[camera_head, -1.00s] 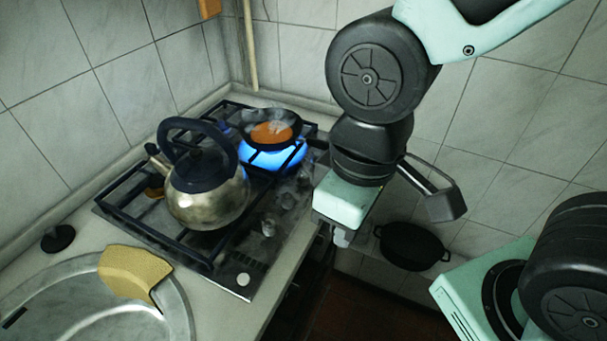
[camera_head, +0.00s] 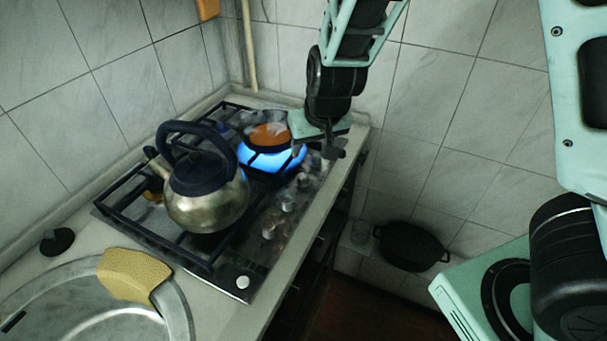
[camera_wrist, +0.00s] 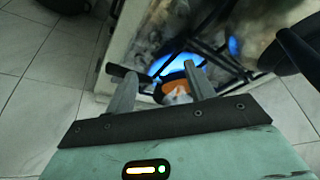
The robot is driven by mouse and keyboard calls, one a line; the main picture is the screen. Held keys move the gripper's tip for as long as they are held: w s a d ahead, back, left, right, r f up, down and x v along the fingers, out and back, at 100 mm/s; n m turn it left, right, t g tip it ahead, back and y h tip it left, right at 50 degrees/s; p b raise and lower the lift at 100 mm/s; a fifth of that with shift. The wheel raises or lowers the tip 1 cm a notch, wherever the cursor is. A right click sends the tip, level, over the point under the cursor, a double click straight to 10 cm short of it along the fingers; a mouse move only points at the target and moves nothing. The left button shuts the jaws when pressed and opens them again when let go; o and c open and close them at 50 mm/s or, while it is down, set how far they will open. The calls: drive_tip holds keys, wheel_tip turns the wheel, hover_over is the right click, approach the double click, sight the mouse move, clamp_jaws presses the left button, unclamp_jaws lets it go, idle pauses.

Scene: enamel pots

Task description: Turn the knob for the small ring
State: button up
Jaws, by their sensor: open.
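A row of round knobs (camera_head: 287,202) runs along the right side of the hob (camera_head: 250,257); which one serves the small ring I cannot tell. A pale round knob (camera_head: 243,282) sits at the front corner. A large blue flame (camera_head: 262,162) burns under a small pan (camera_head: 262,146) with orange food. My gripper (camera_head: 312,150) is open, above the hob's back right edge beside the pan. In the wrist view its two fingers (camera_wrist: 162,72) are apart, with blue flame beyond them and an orange patch between them. I see no knob clearly there.
A metal kettle (camera_head: 207,200) stands on the grate left of the knobs. A sponge (camera_head: 132,274) lies on the sink rim (camera_head: 176,300). A black pot (camera_head: 410,245) is low at the right. The space over the front right of the hob is clear.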

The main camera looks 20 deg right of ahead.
drive_tip(key=b, duration=0.2)
approach(304, 176)
drive_tip(key=x, duration=0.9)
drive_tip(key=shift+w+f, duration=0.15)
drive_tip(key=shift+f, duration=0.15)
